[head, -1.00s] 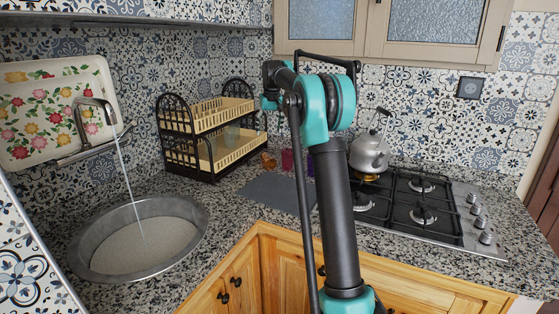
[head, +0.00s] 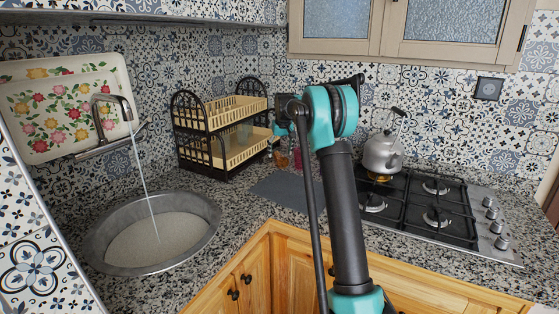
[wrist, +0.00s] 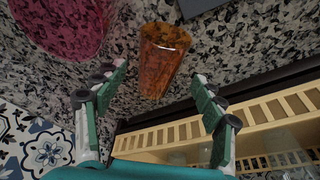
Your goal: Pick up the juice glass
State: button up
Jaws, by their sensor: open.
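An amber tumbler, which fits the juice glass, stands on the speckled counter; in the wrist view the juice glass (wrist: 163,58) is just beyond my gripper (wrist: 160,76). The gripper's green fingers are spread apart, one on either side of the line to the glass, with nothing between them. In the head view the juice glass (head: 281,159) is small, at the right of the dish rack. The gripper there is mostly hidden behind my arm.
A pink glass (wrist: 62,25) stands beside the amber one. The dish rack (wrist: 215,118) runs close under the right finger. A grey mat (head: 287,188) lies in front on the counter. The sink (head: 207,215) is at left, the kettle (head: 383,153) and hob (head: 455,223) at right.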

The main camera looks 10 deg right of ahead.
aim_at(280, 154)
jog(key=x, duration=0.4)
jog(key=shift+w+d+f, duration=0.1)
jog(key=shift+d+f, duration=0.05)
jog(key=c, duration=1.4)
